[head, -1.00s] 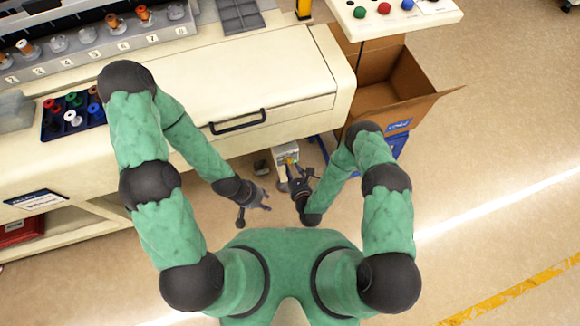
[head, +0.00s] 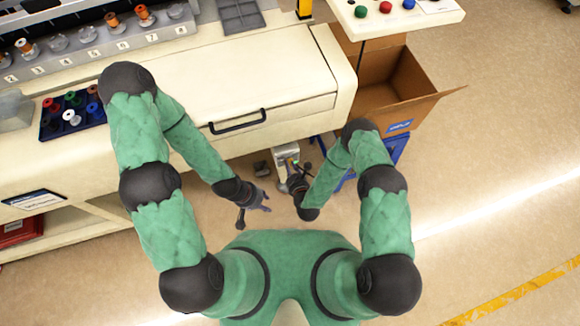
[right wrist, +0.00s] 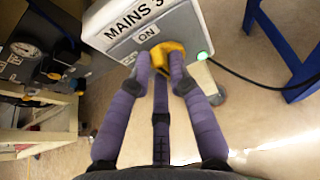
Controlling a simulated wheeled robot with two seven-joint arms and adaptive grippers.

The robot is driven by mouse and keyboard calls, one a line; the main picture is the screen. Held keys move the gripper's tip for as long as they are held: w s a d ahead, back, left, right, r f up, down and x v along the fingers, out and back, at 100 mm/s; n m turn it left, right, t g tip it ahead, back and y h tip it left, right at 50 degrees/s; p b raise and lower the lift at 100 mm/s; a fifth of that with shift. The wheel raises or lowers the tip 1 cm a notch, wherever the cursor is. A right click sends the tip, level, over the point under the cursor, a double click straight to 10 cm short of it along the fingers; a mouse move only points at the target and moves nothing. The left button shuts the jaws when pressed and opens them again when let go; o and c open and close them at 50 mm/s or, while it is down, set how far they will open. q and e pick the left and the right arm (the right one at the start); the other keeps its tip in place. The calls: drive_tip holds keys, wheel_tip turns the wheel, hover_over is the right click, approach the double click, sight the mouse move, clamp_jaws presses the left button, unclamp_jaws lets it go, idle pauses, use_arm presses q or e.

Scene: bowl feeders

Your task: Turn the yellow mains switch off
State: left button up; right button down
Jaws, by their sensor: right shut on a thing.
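The yellow mains switch (right wrist: 171,56) is a knob on the face of a pale box (right wrist: 120,22) labelled "MAINS 3". An "ON" label (right wrist: 146,34) sits just above the knob, and a green lamp (right wrist: 202,55) glows on the box's side. My right gripper (right wrist: 160,62) has its purple fingers closed around the knob, which they partly hide. In the head view, the box (head: 286,152) stands low beside the bench, with my right gripper (head: 296,176) in front of it. My left gripper (head: 264,200) is lower left of it, empty, its fingers looking apart.
The bench drawer front with a black handle (head: 238,122) is above my left gripper. A cardboard box (head: 385,95) and a blue frame (head: 395,147) stand right of the mains box. A black cable (right wrist: 250,80) runs from the mains box. The floor to the right is mostly clear.

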drive_tip(key=shift+a, duration=0.1)
drive_tip(key=shift+s+a+f+n+t+h+b, duration=0.2)
drive_tip(key=shift+f+n+t+h+b, duration=0.45)
drive_tip(key=shift+n, duration=1.6)
drive_tip(key=shift+a+f+n+t+h+b, duration=0.35)
drive_tip(key=shift+n+t+h+b, duration=0.6)
drive_tip(key=shift+n, duration=1.25)
drive_tip(key=shift+s+a+f+n+t+h+b, duration=0.1)
drive_tip(key=shift+a+f+n+t+h+b, duration=0.3)
drive_tip(key=shift+n+t+h, duration=1.25)
drive_tip(key=shift+d+n+g+y, duration=0.15)
drive_tip(key=shift+n+g+y, duration=0.4)
drive_tip(key=shift+n+g, duration=0.2)
